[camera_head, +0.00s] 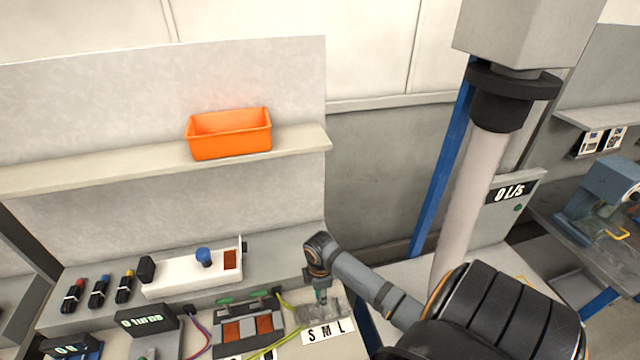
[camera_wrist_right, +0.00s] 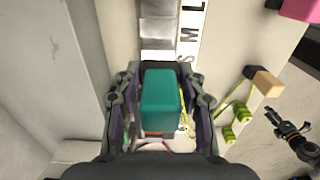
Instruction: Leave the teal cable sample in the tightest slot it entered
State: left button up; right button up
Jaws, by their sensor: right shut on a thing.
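The teal cable sample (camera_wrist_right: 161,98) is between the fingers of my right gripper (camera_wrist_right: 160,100), which is shut on it. In the head view the right gripper (camera_head: 321,285) points down over the grey slot gauge (camera_head: 335,310), with a little teal showing below it. The gauge also shows in the wrist view (camera_wrist_right: 158,28), beyond the sample. Its label (camera_head: 328,332) reads S M L. The sample's lower end is hidden, so I cannot tell whether it is in a slot. A dark, jointed shape at the wrist view's right looks like my left gripper (camera_wrist_right: 294,134); its opening is unclear.
A yellow-green cable (camera_head: 288,303) lies beside the gauge. A terminal unit (camera_head: 247,330) and a white panel with a blue knob (camera_head: 204,257) are left of it. Several dark plugs (camera_head: 98,292) stand further left. An orange bin (camera_head: 230,135) sits on the shelf above.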

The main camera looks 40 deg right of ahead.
jog(key=shift+w+f, duration=0.1)
jog(key=shift+f, duration=0.3)
notch_tip(320, 180, down, 4)
jog(key=b, duration=0.3)
jog(key=shift+d+f, duration=0.1)
jog(key=shift+f, duration=0.5)
pick_arm(q)
jog(key=f, duration=0.1)
jog(key=w+f, duration=0.1)
jog(key=d+f, duration=0.1)
jog(key=shift+w+f, duration=0.2)
jog(key=shift+w, duration=0.15)
jog(key=shift+a, duration=0.15)
jog(key=shift+r, duration=0.15)
pick_arm(e)
jog(key=shift+r, duration=0.1)
pick_arm(q)
jog(key=shift+r, duration=0.15)
jog(key=shift+r, duration=0.2)
jog(key=shift+r+p, duration=0.15)
jog(key=shift+p, duration=0.25)
